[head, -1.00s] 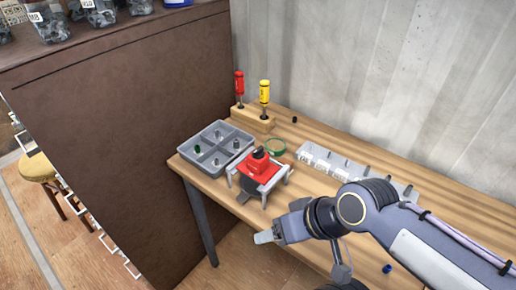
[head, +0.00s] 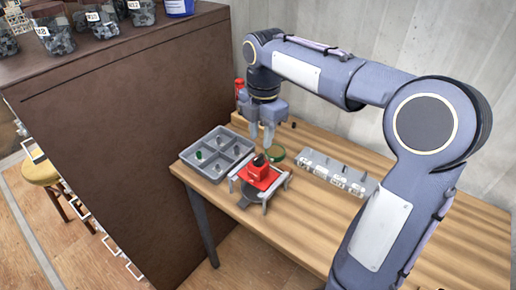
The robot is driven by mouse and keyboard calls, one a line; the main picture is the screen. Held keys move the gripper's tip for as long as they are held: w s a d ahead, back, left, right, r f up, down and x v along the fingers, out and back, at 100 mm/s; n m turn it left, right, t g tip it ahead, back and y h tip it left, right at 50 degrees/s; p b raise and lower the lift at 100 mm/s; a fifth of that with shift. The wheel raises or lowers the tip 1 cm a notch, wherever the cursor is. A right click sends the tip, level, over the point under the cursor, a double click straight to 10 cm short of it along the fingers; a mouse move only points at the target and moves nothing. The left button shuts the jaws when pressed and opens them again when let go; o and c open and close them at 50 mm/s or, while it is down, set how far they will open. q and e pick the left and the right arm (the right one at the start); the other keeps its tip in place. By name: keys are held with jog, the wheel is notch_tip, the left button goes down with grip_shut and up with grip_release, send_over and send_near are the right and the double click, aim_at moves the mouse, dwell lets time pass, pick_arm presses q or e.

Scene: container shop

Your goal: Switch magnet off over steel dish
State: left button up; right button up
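The red block with a black knob on top, which I take for the magnet (head: 262,176), sits in a light grey frame (head: 287,179) near the table's left front edge. A dark grey part, possibly the steel dish (head: 246,200), shows under the frame, mostly hidden. My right gripper (head: 262,140) points down from above, just behind and above the magnet's knob. Its two fingers are apart with nothing seen between them. I cannot tell whether the fingertips touch anything. My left gripper is not in view.
A grey divided tray (head: 218,153) with small parts stands left of the frame. A round green-rimmed dish (head: 277,154) lies just behind the magnet. A grey row of holders (head: 335,172) is to the right. The front right table is clear.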

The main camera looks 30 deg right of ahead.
aim_at(258, 157)
jog(key=shift+w+n, duration=0.5)
jog(key=shift+w, duration=0.1)
jog(key=shift+w+f, duration=0.15)
notch_tip(258, 157, down, 8)
jog(key=shift+r, duration=0.25)
grip_shut()
